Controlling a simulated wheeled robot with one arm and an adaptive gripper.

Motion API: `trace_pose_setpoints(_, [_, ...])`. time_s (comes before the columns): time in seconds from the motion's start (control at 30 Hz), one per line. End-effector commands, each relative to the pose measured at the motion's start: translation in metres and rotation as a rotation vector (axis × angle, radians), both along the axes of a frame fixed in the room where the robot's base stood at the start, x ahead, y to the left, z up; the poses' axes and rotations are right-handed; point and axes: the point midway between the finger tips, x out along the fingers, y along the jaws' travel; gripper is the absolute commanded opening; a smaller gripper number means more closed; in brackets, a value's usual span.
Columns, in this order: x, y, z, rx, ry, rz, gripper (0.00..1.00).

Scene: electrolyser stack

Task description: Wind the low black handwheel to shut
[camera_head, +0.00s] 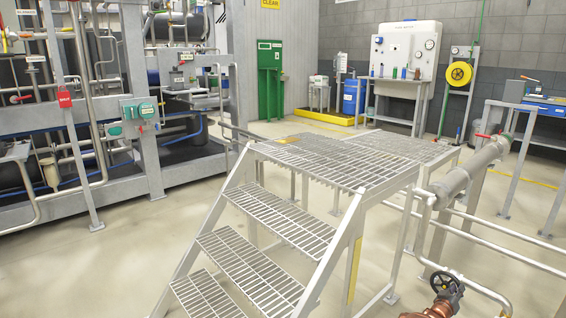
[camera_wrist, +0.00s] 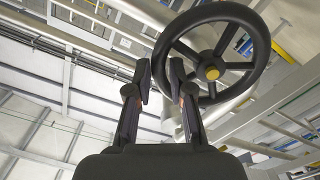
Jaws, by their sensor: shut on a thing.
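In the wrist view a black handwheel (camera_wrist: 268,50) with spokes and a yellow hub (camera_wrist: 211,73) fills the upper right. My gripper (camera_wrist: 158,72) is shut on the left part of its rim, with one finger on each side. The fingers hide a little of the rim there.
A grey stepped platform (camera_head: 330,165) stands left of the valve. Silvery pipes (camera_head: 490,229) and a thick grey cylinder (camera_head: 470,168) run beside it. The pipe-filled skid (camera_head: 110,120) stands at the left. Bare floor (camera_head: 100,270) lies at the lower left.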

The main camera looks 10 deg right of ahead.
Motion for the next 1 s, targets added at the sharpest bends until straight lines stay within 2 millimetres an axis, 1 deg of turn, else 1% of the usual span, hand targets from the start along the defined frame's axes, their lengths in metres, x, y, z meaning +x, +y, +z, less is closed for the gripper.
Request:
trace_pose_setpoints(0.1, [-0.002,-0.002,0.005,-0.059,0.085,-0.008,0.00])
trace_pose_setpoints(0.2, [-0.001,-0.002,0.008,-0.088,0.126,-0.009,0.00])
trace_pose_setpoints(0.53, [-0.001,-0.002,0.008,-0.098,0.140,-0.010,0.00])
trace_pose_setpoints(0.63, [0.001,-0.001,0.010,-0.119,0.169,-0.010,0.00])
trace_pose_setpoints(1.0, [0.011,0.006,0.019,-0.292,0.423,-0.010,0.00])
